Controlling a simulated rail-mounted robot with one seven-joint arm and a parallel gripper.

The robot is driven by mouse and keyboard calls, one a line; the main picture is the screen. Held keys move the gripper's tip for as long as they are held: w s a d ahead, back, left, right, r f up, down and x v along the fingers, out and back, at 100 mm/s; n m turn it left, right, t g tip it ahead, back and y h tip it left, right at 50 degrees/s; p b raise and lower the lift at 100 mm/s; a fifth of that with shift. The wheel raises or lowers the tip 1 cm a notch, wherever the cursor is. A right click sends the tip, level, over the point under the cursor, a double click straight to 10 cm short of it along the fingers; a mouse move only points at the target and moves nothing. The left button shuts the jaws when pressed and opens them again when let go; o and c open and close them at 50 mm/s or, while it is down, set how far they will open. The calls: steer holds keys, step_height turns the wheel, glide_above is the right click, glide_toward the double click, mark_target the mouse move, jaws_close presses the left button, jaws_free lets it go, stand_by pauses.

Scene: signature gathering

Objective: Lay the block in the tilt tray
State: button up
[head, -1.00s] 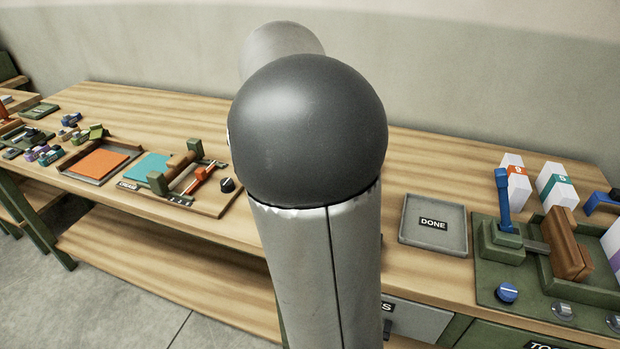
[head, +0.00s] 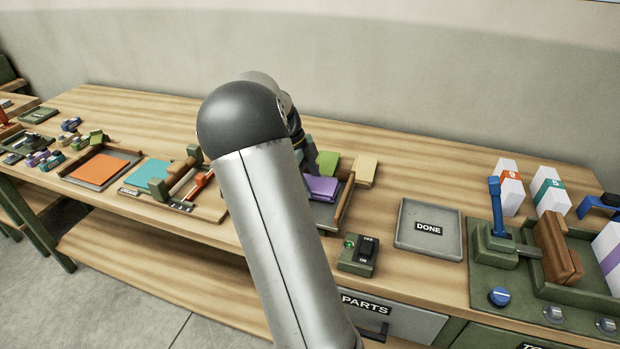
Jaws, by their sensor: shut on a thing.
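My gripper (head: 309,158) shows only in part behind my own arm in the head view; its fingertips are mostly hidden. It is over the left side of a grey tray with wooden walls (head: 342,205), which looks like the tilt tray. A flat purple block (head: 322,187) is at that tray, just below the visible end of my gripper. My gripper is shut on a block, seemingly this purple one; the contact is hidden. I cannot tell whether the purple block touches the tray floor.
A green piece (head: 328,162) and a cream piece (head: 366,169) are behind the purple block. An OFF/ON switch box (head: 358,253) stands in front. The DONE tray (head: 430,229) is empty to the right. Orange (head: 97,168) and teal (head: 152,173) sheets lie left.

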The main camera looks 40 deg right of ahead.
steer(key=shift+f, duration=0.2)
steer(key=o, duration=1.1)
steer(key=shift+r, duration=0.1)
steer(key=shift+c, duration=0.2)
